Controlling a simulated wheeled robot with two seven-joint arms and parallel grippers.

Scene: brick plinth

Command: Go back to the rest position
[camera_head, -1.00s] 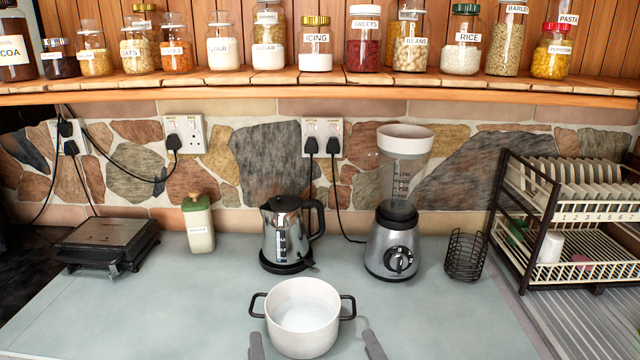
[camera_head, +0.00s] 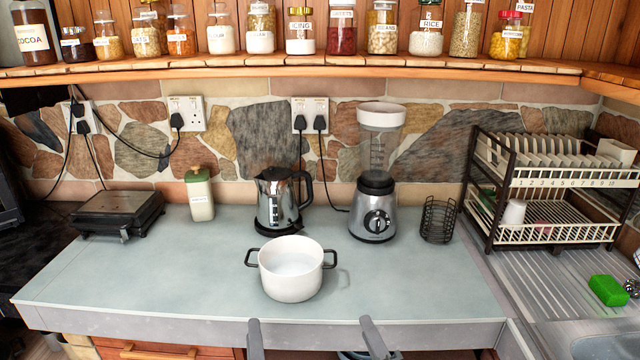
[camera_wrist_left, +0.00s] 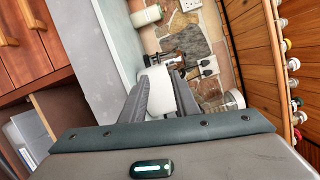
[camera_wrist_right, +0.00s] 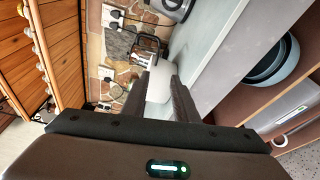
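A white pot (camera_head: 291,275) with two black side handles stands upright on the pale counter (camera_head: 110,275), near its front edge. My left gripper (camera_head: 255,338) and right gripper (camera_head: 374,336) are in front of the counter edge, low in the head view and apart from the pot. In the left wrist view, two spread fingers (camera_wrist_left: 160,98) show, with the pot (camera_wrist_left: 157,80) beyond them. In the right wrist view, the fingers (camera_wrist_right: 160,98) are also apart, with the pot (camera_wrist_right: 159,82) beyond. Both grippers are open and empty.
A black grill (camera_head: 118,212), a green-lidded canister (camera_head: 200,195), a kettle (camera_head: 280,205), a blender (camera_head: 374,205) and a wire basket (camera_head: 438,220) stand behind the pot. A dish rack (camera_head: 560,232) and green sponge (camera_head: 607,290) are at right. Bowls (camera_wrist_right: 273,62) sit below the counter.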

